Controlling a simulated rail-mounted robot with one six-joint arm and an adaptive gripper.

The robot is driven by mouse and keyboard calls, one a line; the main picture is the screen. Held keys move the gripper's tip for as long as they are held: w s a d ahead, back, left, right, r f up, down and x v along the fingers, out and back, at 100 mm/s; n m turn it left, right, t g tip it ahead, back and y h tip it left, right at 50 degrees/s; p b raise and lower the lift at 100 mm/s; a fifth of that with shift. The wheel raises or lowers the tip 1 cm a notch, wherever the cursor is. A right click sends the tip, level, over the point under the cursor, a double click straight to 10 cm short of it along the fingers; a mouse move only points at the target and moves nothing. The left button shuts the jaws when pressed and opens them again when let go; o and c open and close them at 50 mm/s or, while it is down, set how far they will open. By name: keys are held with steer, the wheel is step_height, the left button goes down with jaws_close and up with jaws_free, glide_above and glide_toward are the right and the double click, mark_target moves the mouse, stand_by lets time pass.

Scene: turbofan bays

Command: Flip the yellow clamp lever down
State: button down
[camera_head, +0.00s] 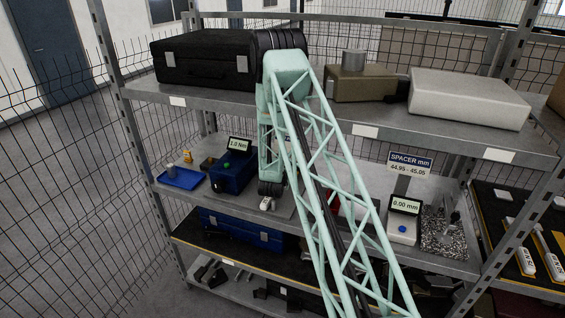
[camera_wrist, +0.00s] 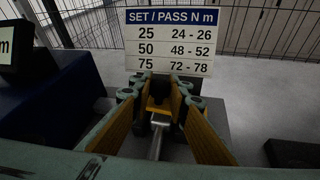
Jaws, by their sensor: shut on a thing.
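My gripper (camera_wrist: 158,98) reaches down in front of a torque sign, its two fingers with orange-yellow pads closed in around a small yellow piece (camera_wrist: 158,104), which looks like the clamp lever. A silver bar (camera_wrist: 157,140) runs from the yellow piece toward the camera, between the fingers. The lever's tilt and its base are mostly hidden by the fingers. In the head view my gripper (camera_head: 267,203) is at the middle shelf, just right of the blue tester (camera_head: 233,172); the lever cannot be made out there.
The torque sign (camera_wrist: 170,42) stands close behind the fingertips. The blue tester (camera_wrist: 50,105) with its display is at the left. A blue tray (camera_head: 181,178) lies farther left. The upper shelf (camera_head: 340,128) with cases is close above my gripper. A gauge (camera_head: 403,220) stands at the right.

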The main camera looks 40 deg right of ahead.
stand_by(0.4)
steer(key=c, duration=2.5)
jaws_free()
steer(key=shift+a, duration=0.1)
steer(key=v, duration=1.2)
steer(key=shift+r, duration=0.1)
